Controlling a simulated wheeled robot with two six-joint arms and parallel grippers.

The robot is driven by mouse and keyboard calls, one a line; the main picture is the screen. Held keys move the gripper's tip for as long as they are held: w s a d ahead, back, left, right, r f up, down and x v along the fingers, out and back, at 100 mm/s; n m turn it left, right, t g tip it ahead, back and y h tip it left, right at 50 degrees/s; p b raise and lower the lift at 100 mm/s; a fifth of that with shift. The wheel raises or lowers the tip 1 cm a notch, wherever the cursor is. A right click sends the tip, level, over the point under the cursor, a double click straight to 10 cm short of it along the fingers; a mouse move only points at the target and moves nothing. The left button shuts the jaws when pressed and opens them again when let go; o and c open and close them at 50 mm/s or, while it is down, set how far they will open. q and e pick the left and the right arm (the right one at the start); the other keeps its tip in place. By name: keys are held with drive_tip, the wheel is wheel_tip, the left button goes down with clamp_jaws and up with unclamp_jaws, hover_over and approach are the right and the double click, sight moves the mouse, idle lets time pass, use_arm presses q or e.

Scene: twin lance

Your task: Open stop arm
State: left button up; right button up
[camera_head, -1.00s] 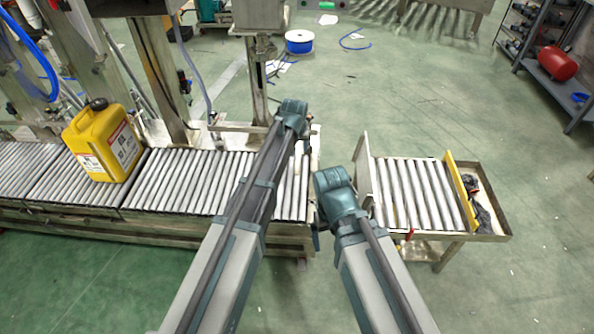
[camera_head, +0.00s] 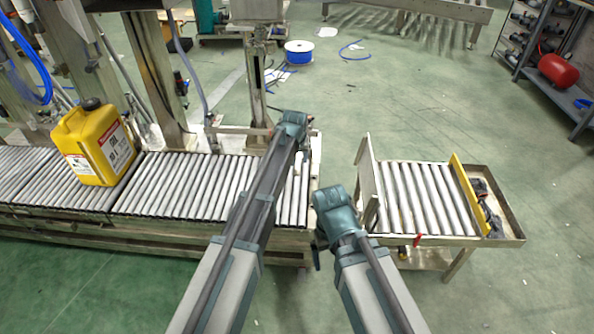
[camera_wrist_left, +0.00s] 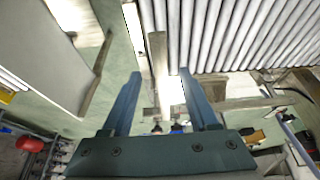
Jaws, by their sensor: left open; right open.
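A thin metal bar (camera_head: 240,130), which looks like the stop arm, runs level above the far edge of the long roller conveyor, by an upright post. Its right end passes behind my left wrist. My left gripper's fingers are hidden in the head view by its wrist, over the conveyor's right end. In the left wrist view, my left gripper (camera_wrist_left: 160,73) has its fingers apart, with a narrow metal strip (camera_wrist_left: 158,60) showing between them; contact cannot be told. My right gripper (camera_head: 320,237) is mostly hidden under its wrist, in the gap between the two conveyors.
The long roller conveyor (camera_head: 190,185) carries a yellow jug (camera_head: 95,145) at left. A short roller conveyor (camera_head: 415,195) with a yellow end bar (camera_head: 467,190) stands at right, across a gap. Metal posts and machinery stand behind the long conveyor. Green floor behind the gap is open.

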sight(297, 165)
use_arm(q)
drive_tip(key=b+x, duration=0.2)
drive_tip(key=x, duration=0.2)
drive_tip(key=shift+b, duration=0.35)
clamp_jaws()
idle(1.1)
